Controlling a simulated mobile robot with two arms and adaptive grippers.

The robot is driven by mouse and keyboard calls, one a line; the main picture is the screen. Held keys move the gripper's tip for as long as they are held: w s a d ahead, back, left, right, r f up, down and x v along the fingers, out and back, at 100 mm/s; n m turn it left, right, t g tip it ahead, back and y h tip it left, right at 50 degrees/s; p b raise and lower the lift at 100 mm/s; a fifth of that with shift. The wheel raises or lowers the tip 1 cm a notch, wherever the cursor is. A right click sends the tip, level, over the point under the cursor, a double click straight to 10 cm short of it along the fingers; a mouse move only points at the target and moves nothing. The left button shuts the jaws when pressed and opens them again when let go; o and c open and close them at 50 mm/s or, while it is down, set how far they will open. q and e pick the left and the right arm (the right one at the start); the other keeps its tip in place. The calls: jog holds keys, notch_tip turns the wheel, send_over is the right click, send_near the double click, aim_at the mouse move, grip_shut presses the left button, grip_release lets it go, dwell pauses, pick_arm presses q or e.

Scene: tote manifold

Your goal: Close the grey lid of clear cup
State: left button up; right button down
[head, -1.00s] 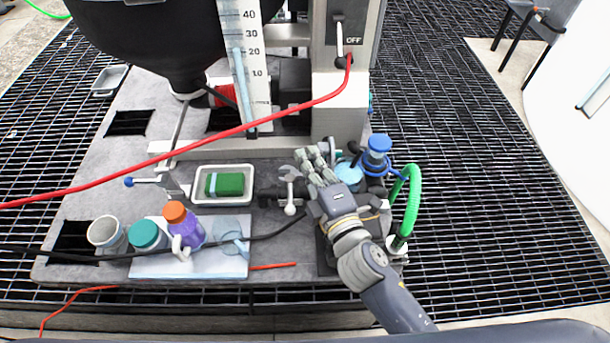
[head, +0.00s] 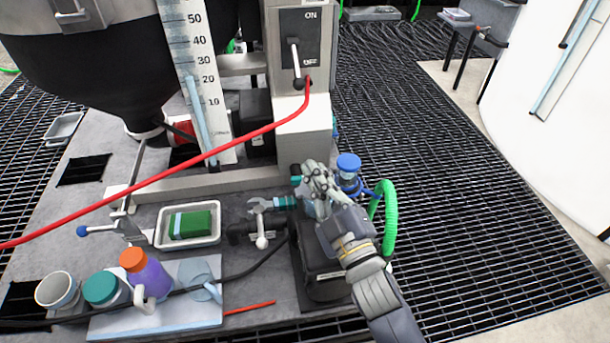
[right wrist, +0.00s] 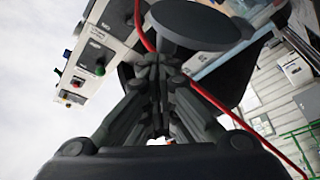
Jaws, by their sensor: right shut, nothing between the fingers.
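My right gripper (head: 312,172) is shut with nothing between its fingers. I cannot tell if this disc is the lid. No clear cup with a grey lid can be made out with certainty. My left gripper is out of view.
A blue-capped part (head: 348,166) and green hose (head: 390,215) stand right of my gripper. Bottles stand front left. A red cable (head: 210,152) crosses above.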

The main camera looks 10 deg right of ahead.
jog(key=shift+d+f, duration=0.3)
jog(key=shift+d, duration=0.4)
jog(key=shift+d+f, duration=0.5)
jog(key=shift+d, duration=0.05)
jog(key=shift+d+f+m+h, duration=0.3)
jog(key=shift+m, duration=0.5)
jog(key=shift+d+b, duration=0.1)
jog(key=shift+b, duration=0.2)
